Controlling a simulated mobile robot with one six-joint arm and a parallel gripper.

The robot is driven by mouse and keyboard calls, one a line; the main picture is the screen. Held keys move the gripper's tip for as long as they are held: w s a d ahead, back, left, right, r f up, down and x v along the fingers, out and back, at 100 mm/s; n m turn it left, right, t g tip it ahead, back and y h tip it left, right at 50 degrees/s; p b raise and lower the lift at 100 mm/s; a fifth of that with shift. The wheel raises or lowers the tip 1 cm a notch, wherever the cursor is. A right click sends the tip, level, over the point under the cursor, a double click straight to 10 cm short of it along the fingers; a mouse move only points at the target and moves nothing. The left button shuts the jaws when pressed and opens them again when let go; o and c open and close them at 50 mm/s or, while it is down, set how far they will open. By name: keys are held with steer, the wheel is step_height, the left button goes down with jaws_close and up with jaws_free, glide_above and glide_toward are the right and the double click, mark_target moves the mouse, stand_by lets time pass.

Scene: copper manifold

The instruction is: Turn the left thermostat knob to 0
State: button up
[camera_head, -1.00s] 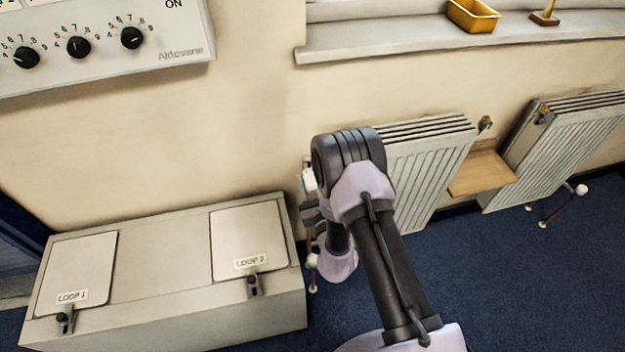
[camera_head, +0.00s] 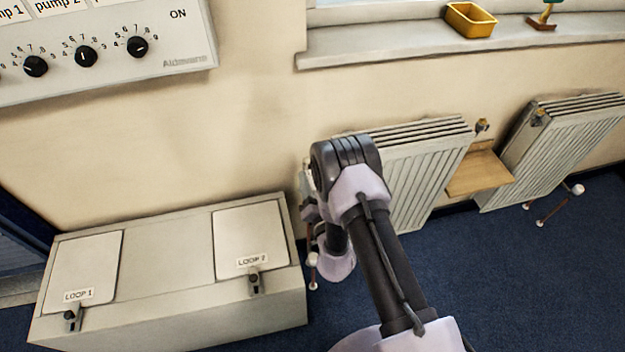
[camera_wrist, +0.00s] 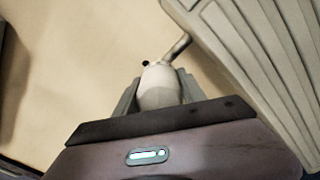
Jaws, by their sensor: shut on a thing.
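The left thermostat knob, a pale rounded cap (camera_wrist: 158,90), sits in the middle of the wrist view, beside the left radiator (camera_wrist: 250,60) and joined towards it by a short metal pipe (camera_wrist: 177,47). My gripper (camera_wrist: 158,94) has one grey finger on each side of this knob and is shut on it. A small dark spot shows at the knob's far end; no numbers on it are legible. In the head view my arm crosses in front of the left radiator (camera_head: 425,175), and most of my gripper and the knob are hidden behind it.
A low box with LOOP 1 and LOOP 2 lids (camera_head: 165,260) stands left of my arm. A control panel (camera_head: 185,40) hangs above it. A wooden shelf (camera_head: 478,172) sits between the left and right radiators (camera_head: 565,140).

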steer(key=m+p, duration=0.1)
steer(key=m, duration=0.3)
steer(key=shift+w+r+m, duration=0.1)
steer(key=shift+r+m, duration=0.05)
steer(key=shift+m, duration=0.15)
steer(key=shift+m+p, duration=0.3)
steer(key=shift+m, duration=1.9)
steer(key=o, duration=1.4)
steer(key=shift+a, duration=0.1)
steer(key=shift+c, duration=0.2)
